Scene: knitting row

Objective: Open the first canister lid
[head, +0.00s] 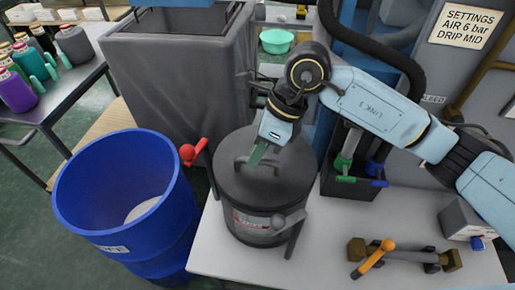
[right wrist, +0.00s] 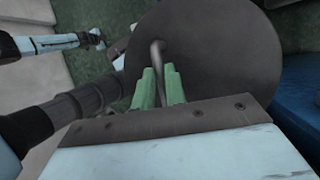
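The dark grey canister (head: 255,220) stands on the white table, with a label on its front. Its round lid (head: 290,178) is seated on top and carries a bent grey handle (head: 243,165). My right gripper (head: 258,154) comes down on the lid from above right. In the right wrist view its green fingers (right wrist: 160,88) are close together, one on each side of the handle (right wrist: 157,52), with the lid (right wrist: 215,55) behind. They look shut on it; the contact is partly hidden. My left gripper is not seen in the head view.
A red-handled lever (head: 190,153) stands left of the canister, beside a blue bin (head: 165,240). An orange-handled fitting (head: 375,258) lies at front right. A dark box (head: 345,205) with green and blue handles is behind right.

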